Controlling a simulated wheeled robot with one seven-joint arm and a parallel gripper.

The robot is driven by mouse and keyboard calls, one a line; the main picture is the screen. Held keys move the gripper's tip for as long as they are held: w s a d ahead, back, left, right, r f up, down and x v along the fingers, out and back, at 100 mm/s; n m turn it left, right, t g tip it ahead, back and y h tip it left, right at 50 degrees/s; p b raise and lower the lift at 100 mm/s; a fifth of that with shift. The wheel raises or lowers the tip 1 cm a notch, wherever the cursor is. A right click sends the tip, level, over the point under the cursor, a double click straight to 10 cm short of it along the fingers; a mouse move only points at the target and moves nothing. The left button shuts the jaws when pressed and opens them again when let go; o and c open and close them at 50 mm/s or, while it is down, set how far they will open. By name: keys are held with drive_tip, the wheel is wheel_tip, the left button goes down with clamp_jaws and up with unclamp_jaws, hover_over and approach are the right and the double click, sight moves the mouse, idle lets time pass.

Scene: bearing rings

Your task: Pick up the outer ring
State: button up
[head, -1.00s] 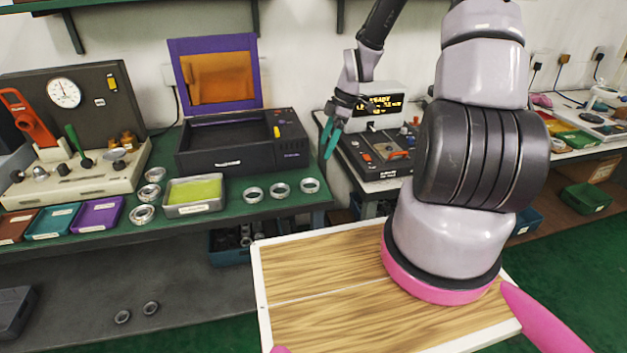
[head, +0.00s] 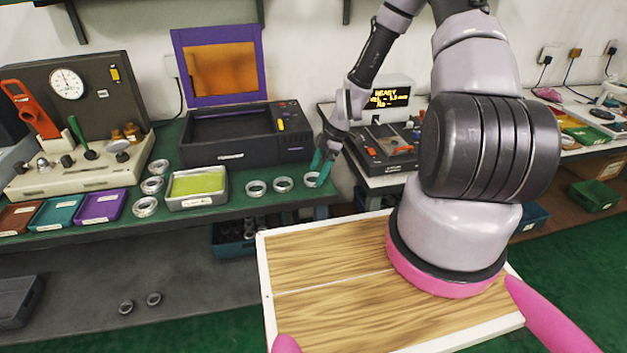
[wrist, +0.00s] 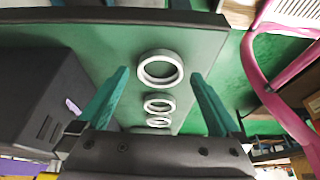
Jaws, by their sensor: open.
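Three metallic rings lie flat in a row on the green bench top: a left ring (head: 256,188), a middle ring (head: 283,184) and a right ring (head: 312,184). I cannot tell by looks which is the outer ring. My gripper (head: 320,170), with teal fingers, is open and empty just above the right ring and partly covers it in the head view. In the wrist view, the nearest and largest ring (wrist: 160,83) shows between the fingertips (wrist: 160,72), with a gap on each side. The other two rings (wrist: 159,106) line up beyond it.
A black box with a raised purple-framed lid (head: 245,148) stands behind the rings. A metal tray with a yellow-green lining (head: 196,203) and several more rings (head: 146,207) lie to the left. A grey console with a lit display (head: 388,98) stands to the right, past the bench edge.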

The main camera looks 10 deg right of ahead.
drive_tip(key=shift+a+f, duration=0.2)
drive_tip(key=shift+f, duration=0.35)
drive_tip(key=c, duration=1.3)
